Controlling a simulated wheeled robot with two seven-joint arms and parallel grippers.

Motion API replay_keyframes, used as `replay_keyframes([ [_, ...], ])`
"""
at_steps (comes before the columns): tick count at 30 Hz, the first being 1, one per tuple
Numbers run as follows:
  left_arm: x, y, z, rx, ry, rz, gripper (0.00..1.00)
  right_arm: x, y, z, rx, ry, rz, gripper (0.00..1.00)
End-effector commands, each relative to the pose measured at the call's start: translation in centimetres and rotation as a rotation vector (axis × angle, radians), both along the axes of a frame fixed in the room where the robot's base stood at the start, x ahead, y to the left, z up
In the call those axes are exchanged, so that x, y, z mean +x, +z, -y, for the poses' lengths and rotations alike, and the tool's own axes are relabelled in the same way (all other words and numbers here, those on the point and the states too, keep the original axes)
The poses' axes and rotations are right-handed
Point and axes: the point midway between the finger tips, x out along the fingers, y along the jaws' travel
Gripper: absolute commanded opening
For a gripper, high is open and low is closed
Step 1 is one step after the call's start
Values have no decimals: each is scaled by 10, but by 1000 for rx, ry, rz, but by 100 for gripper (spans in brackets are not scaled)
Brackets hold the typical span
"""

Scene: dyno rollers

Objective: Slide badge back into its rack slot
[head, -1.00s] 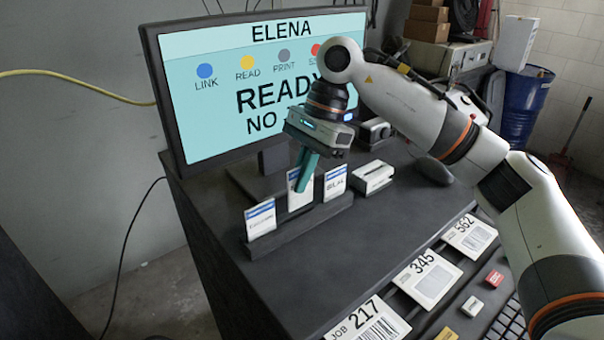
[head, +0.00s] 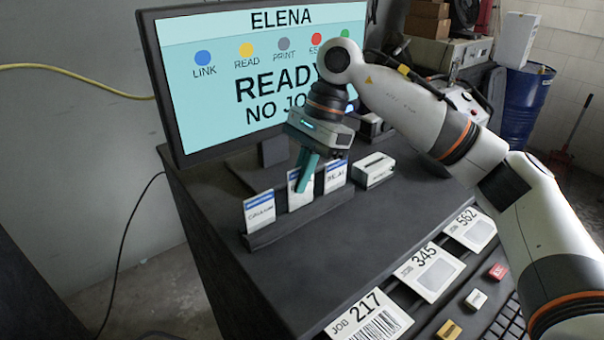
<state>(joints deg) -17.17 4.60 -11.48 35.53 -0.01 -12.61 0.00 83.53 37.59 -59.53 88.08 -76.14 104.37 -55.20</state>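The dark badge rack (head: 300,222) stands on the desk in front of the monitor. A white badge with a blue top band (head: 259,211) stands in its left slot, and another badge (head: 335,176) in its right slot. The middle badge (head: 295,196) is upright at the middle slot, its top slightly higher than its neighbours' line. My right gripper (head: 305,178) points down with teal fingers shut on this badge, hiding part of its face. Whether its lower edge is fully down in the slot I cannot tell. My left gripper is not in view.
The monitor (head: 262,70) stands close behind the rack and shows "ELENA" and "READY". A small white device (head: 374,171) sits just right of the rack. Job cards (head: 430,272), coloured keys (head: 475,299) and a keyboard line the front edge. The desk's middle is clear.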

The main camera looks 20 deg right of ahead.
Motion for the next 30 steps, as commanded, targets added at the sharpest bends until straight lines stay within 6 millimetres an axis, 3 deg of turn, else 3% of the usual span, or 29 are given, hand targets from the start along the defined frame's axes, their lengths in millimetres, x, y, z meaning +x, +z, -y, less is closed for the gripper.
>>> replay_keyframes([
  [29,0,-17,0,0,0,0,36,0,-20,0,0,0,0,0],
  [30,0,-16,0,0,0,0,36,0,-19,0,0,0,0,9],
])
